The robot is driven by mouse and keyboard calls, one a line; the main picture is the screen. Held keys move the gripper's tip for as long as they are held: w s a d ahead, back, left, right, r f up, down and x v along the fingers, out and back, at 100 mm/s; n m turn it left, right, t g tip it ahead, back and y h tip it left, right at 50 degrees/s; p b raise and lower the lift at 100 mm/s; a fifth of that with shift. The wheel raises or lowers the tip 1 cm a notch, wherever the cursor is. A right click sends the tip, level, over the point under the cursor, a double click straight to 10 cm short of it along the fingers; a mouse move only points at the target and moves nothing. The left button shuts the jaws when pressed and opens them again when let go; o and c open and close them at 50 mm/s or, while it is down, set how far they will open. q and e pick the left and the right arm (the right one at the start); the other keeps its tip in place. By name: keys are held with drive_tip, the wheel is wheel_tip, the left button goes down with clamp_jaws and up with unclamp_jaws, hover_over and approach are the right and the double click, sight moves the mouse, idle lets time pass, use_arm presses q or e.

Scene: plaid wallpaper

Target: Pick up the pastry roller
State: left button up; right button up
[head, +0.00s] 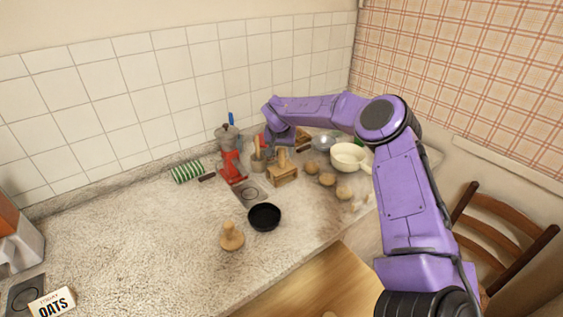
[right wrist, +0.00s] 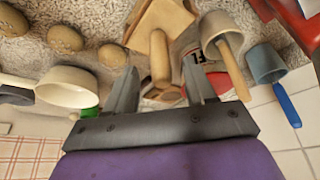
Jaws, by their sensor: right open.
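A wooden piece with a rounded handle, which looks like the pastry roller (right wrist: 160,58), shows in the right wrist view in front of a light wooden block (right wrist: 160,22). In the head view the wooden handle (head: 282,157) rises by the block (head: 283,176) on the back part of the counter. My right gripper (right wrist: 165,88) is open, with its fingers on either side of the handle's line. I cannot tell whether they touch it. In the head view my right gripper (head: 281,136) is partly hidden behind its own wrist. My left gripper is out of view.
A grey cup with a wooden handle (right wrist: 228,50) stands close beside the right finger. A cream pan (head: 349,156), several potatoes (head: 327,180), a red appliance (head: 232,168) and a black bowl (head: 264,217) surround the spot. The left counter is mostly clear.

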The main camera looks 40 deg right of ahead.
drive_tip(key=p+x, duration=0.1)
drive_tip(key=x, duration=0.3)
drive_tip(key=shift+w, duration=0.1)
clamp_jaws()
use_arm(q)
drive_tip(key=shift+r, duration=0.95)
use_arm(e)
drive_tip(key=shift+d+r, duration=0.1)
drive_tip(key=shift+r, duration=0.45)
drive_tip(key=shift+a+r+b, duration=0.25)
drive_tip(key=shift+r+b, duration=0.35)
drive_tip(key=shift+r, duration=0.65)
use_arm(q)
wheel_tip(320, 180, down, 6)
drive_tip(key=b, duration=0.5)
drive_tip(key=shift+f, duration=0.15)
use_arm(e)
drive_tip(key=s+a+r, duration=0.9)
drive_tip(key=shift+s+a+r, duration=0.3)
drive_tip(key=shift+s+a, duration=0.05)
